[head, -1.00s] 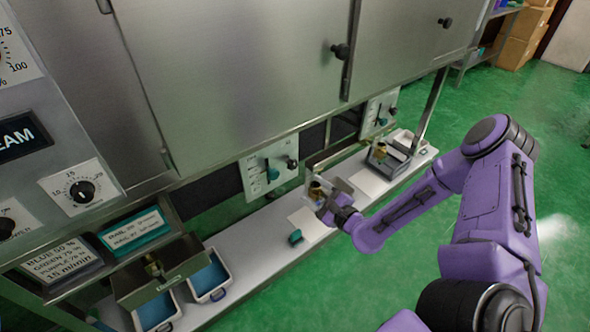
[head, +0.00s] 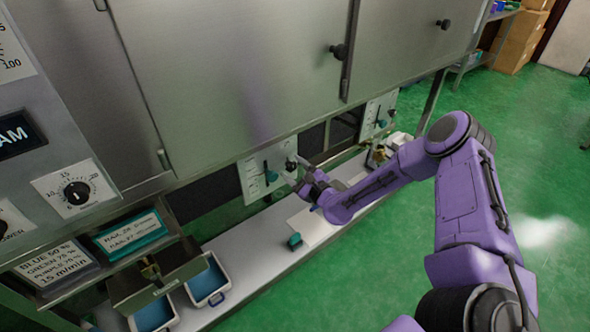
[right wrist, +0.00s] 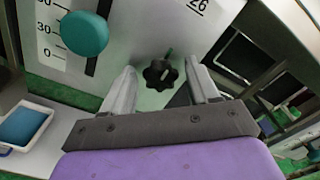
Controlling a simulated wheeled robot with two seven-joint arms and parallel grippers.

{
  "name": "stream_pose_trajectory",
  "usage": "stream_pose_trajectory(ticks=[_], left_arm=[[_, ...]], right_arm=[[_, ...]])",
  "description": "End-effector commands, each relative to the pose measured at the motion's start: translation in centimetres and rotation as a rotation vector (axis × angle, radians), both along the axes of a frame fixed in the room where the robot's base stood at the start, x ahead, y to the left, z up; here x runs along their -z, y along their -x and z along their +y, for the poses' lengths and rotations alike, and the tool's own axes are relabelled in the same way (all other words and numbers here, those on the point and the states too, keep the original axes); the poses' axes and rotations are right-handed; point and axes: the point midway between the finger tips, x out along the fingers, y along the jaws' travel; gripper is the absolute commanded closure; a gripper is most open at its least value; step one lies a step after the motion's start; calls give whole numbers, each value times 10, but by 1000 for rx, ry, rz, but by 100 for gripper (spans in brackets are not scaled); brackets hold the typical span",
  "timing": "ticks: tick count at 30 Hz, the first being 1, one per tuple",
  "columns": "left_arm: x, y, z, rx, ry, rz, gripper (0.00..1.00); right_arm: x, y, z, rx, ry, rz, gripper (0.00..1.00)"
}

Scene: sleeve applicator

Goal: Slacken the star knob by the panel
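The star knob (right wrist: 160,74) is black and lobed, on a light panel (right wrist: 140,25) with a printed scale. It also shows in the head view (head: 291,164) on the panel (head: 252,178) under the steel cabinet. My right gripper (right wrist: 160,68) is open, one finger on each side of the knob in the right wrist view. The knob appears between the fingertips, and I cannot tell whether they touch it. In the head view the right gripper (head: 297,174) is close to the knob. My left gripper is not in view.
A teal slider knob (right wrist: 84,34) sits left of the star knob. Below the panel runs a pale shelf (head: 262,236) with a small teal object (head: 295,241). A blue-lined tray (head: 208,281) stands left. A second panel (head: 378,115) is farther right.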

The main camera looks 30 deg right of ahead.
Motion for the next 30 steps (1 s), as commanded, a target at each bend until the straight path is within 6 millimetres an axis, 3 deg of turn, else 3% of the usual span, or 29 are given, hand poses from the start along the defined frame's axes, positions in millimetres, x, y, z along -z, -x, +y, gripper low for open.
stream_pose_trajectory(ticks=[1,4,17,30], left_arm=[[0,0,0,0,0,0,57],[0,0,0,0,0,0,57],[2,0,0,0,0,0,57],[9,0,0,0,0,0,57]], right_arm=[[0,0,0,0,0,0,59],[0,0,0,0,0,0,91],[0,0,0,-1,71,-6,92],[2,0,1,-2,432,-33,92]])
